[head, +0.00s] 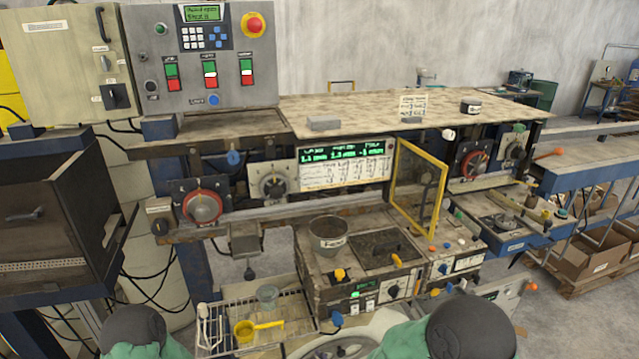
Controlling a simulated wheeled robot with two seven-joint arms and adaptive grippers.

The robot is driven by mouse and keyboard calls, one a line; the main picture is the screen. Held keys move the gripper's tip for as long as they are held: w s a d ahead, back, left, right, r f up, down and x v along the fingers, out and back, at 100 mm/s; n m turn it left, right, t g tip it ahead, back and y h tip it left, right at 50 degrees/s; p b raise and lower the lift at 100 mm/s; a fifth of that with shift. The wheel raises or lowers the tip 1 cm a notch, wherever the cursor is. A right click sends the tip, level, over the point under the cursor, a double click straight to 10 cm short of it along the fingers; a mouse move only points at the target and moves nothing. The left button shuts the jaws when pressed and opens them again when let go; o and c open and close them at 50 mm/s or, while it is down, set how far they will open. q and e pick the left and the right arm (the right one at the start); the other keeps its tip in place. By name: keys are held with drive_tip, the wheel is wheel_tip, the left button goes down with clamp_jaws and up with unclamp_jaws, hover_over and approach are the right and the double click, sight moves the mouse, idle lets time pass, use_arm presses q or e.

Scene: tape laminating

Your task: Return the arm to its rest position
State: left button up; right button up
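Neither of my grippers shows in the head view. Only rounded dark and green parts of my arms show at the bottom edge, one left of centre and one right of centre. The laminating machine (290,222) stands in front of me. A metal pot (328,235) with a label stands on its front unit, left of a dark plate with a yellow handle (397,260). A yellow-framed guard (418,190) stands swung outward at the machine's middle. Nothing is seen held, and what the grippers are doing is hidden.
A wire rack (262,318) at the lower front holds a yellow scoop (245,330) and a clear cup (267,296). A control panel (205,55) with a red stop button stands upper left. A dark cabinet (50,220) is at left, a blue-framed bench (590,170) at right.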

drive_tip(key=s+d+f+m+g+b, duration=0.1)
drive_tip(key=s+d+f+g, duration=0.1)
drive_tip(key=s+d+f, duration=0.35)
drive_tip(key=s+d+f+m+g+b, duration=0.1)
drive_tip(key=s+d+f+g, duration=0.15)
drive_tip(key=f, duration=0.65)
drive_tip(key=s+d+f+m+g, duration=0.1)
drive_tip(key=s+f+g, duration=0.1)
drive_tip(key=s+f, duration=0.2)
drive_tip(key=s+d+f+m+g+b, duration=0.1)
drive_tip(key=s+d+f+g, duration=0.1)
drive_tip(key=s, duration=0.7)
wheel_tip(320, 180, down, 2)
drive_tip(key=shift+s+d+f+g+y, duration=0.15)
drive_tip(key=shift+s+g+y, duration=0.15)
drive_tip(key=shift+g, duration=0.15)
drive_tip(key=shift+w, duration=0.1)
